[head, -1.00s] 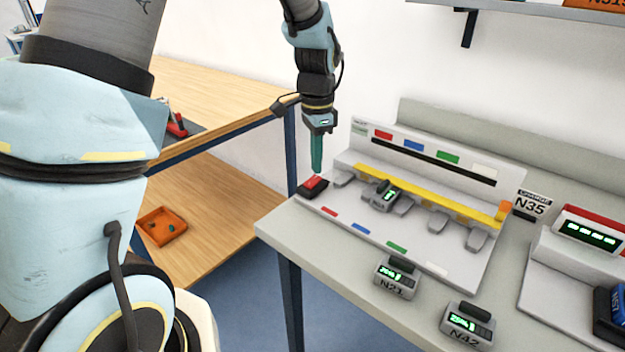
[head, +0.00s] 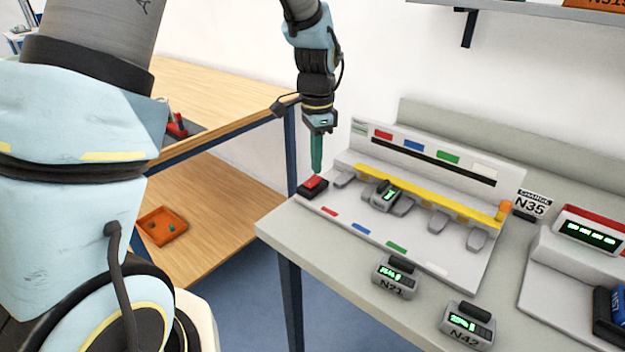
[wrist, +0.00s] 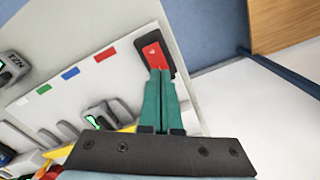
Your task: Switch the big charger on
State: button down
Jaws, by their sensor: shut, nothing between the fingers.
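The big charger (head: 355,222) is a long pale grey bench unit with a row of slots, a yellow bar (head: 425,193) and coloured marks. A red rocker switch (head: 315,182) in a black housing sits at its left end; it also shows in the wrist view (wrist: 153,54). My gripper (head: 316,170) points down with green fingers shut and empty. Its tips are right at the switch in the head view. In the wrist view the fingertips (wrist: 160,72) overlap the near end of the red rocker. I cannot tell whether they touch or press it.
One battery (head: 385,196) sits in a charger slot. Batteries N21 (head: 394,277) and N42 (head: 467,324) lie in front on the grey bench (head: 330,270). A second charger (head: 560,265) stands at right. A wooden shelf with an orange tray (head: 163,240) is at left.

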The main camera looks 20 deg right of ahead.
aim_at(316, 177)
jog(key=shift+f+b, duration=0.55)
jog(key=shift+f, duration=0.4)
dwell(0.4)
jog(key=shift+r, duration=0.1)
jog(key=shift+r+p, duration=2.95)
jog(key=shift+r, duration=0.55)
jog(key=s+a+r+n, duration=0.1)
jog(key=s+a+n, duration=0.1)
jog(key=a+n, duration=0.6)
jog(key=s+a+r+n+t, duration=0.1)
jog(key=a+n, duration=0.8)
jog(key=a, duration=1.3)
jog(key=shift+s+r+t, duration=0.3)
jog(key=shift+s+r, duration=0.1)
jog(key=shift+s, duration=0.1)
